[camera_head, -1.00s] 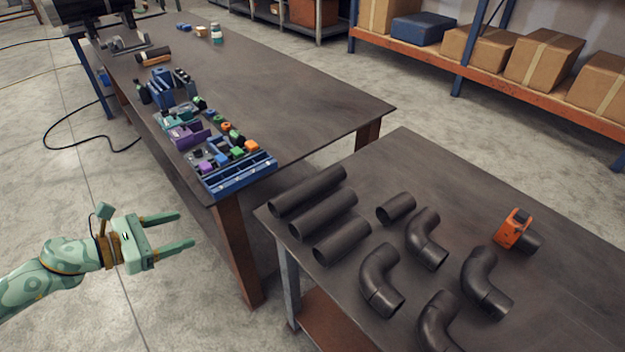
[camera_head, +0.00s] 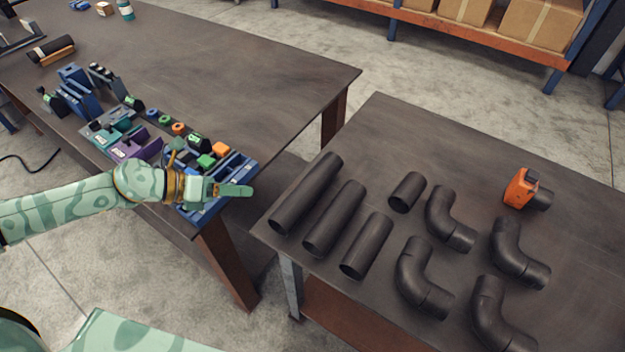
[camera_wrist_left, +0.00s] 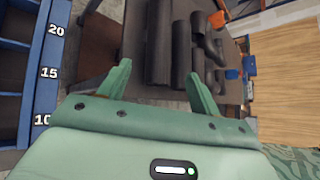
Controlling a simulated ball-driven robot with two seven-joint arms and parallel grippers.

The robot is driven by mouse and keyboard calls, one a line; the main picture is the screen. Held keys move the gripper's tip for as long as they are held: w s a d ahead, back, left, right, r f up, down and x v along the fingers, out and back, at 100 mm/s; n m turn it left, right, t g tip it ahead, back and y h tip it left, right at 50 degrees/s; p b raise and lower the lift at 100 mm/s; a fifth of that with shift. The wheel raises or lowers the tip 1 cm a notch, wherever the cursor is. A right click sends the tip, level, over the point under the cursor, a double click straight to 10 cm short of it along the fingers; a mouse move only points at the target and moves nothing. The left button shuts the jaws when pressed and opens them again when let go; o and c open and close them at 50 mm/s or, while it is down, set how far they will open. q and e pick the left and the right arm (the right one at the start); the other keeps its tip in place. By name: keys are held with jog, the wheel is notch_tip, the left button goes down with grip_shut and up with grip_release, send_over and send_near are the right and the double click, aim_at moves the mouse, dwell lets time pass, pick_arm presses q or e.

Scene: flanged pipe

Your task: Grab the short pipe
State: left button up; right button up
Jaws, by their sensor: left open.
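The short pipe (camera_head: 407,192) is a dark grey cylinder lying on the right table, right of three longer pipes (camera_head: 306,193) (camera_head: 335,218) (camera_head: 366,245). My left gripper (camera_head: 245,190) is open and empty, left of the pipes, by the near corner of the other table. In the left wrist view its two green fingers (camera_wrist_left: 158,82) are spread apart, with a long dark pipe (camera_wrist_left: 158,50) beyond them. I cannot tell for sure which pipe in that view is the short one. My right gripper is not in view.
Several pipe elbows (camera_head: 448,218) and an orange tool (camera_head: 521,188) lie on the right table (camera_head: 395,120). A blue tray (camera_head: 220,185) with small coloured parts sits at the other table's (camera_head: 230,75) edge, close to my left gripper. A gap separates the tables.

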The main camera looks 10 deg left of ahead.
pick_arm(q)
jog(key=n, duration=0.2)
send_near(293, 192)
jog(key=x, duration=0.5)
jog(key=shift+d, duration=0.15)
jog(key=shift+w+d+f, duration=0.25)
jog(key=shift+d, duration=0.1)
jog(key=b+x, duration=0.1)
jog(key=x, duration=0.4)
jog(key=shift+w+a+f, duration=0.1)
jog(key=shift+f, duration=0.05)
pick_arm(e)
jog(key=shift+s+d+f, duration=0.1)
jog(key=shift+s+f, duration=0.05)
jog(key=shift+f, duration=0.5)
pick_arm(q)
jog(key=c, duration=1.4)
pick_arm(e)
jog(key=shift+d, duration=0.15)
